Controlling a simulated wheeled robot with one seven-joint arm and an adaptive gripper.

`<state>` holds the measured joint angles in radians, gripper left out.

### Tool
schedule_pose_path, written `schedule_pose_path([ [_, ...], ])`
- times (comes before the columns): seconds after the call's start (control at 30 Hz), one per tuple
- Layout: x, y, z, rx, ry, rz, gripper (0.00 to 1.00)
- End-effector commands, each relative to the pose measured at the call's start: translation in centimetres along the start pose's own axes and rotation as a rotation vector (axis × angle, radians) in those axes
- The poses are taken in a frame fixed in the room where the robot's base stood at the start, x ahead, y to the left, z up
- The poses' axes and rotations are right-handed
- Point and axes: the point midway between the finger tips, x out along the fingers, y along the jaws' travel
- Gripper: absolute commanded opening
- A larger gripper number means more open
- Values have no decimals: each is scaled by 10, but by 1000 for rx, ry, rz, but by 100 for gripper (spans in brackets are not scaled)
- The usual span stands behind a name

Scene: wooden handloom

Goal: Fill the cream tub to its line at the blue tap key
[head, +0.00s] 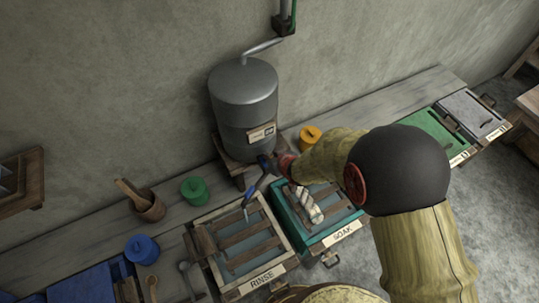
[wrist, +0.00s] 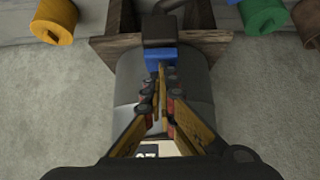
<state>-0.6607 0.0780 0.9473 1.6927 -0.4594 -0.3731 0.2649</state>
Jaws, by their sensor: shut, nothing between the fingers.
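The cream tub (head: 222,209), labelled RINSE, stands below the tank in the head view, with wooden slats across its top. A grey-blue surface shows between the slats; I cannot make out a fill line or the water level. The blue tap key (head: 263,160) is at the foot of the grey metal tank (head: 243,88). A blue-and-grey piece slants from near it over the tub. In the wrist view the blue key (wrist: 160,58) lies just beyond my gripper (wrist: 160,92). My gripper is shut and empty; I cannot tell whether it touches the key.
A teal SOAK tub (head: 283,216) holding a pale twisted bundle stands right of the cream tub. An orange-lidded pot (head: 310,136), green pot (head: 194,190) and blue pot (head: 142,249) stand on the bench. Green and grey lidded boxes are at far right.

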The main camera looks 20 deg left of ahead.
Motion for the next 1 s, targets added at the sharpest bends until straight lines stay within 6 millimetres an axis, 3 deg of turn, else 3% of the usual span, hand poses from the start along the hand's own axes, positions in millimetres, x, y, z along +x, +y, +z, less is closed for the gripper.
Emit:
schedule_pose_path([
  [0.13, -20, -4, -35, 0, 11, 3, 0],
  [0.4, -75, -2, -32, 2, 18, 5, 0],
  [0.6, -104, -2, -33, 0, 20, 4, 0],
  [1.0, -115, -2, -33, 1, 20, 4, 0],
])
